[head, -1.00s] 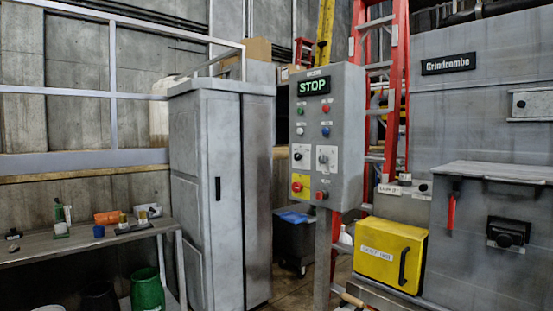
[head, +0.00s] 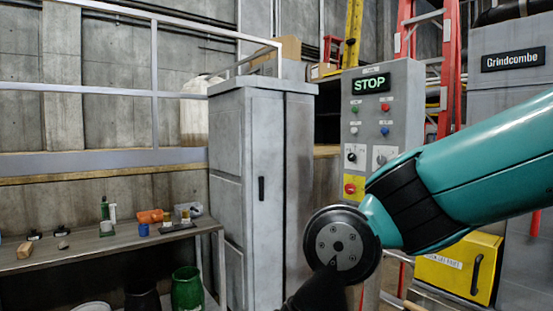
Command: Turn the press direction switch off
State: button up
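The grey control panel (head: 404,80) stands right of the middle in the head view, with a lit green STOP display (head: 371,84). Two rotary switches sit on white plates in its middle row: a left one with a black knob (head: 351,157) and a right one with a grey knob (head: 381,160). Their labels are too small to read, so I cannot tell which is the press direction switch. My teal and black arm crosses in front of the panel's lower right part. My gripper's fingers are not in view.
A red button (head: 350,188) on a yellow plate is below the switches. A grey cabinet (head: 240,180) stands left of the panel. A bench (head: 90,252) with small items is at left. A yellow box (head: 455,270) and the Grindcombe machine (head: 490,100) are at right.

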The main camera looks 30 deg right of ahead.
aim_at(351, 157)
jog(key=u, duration=0.5)
jog(key=i, duration=2.5)
jog(key=z, duration=1.3)
jog(key=i, duration=0.8)
jog(key=z, duration=0.9)
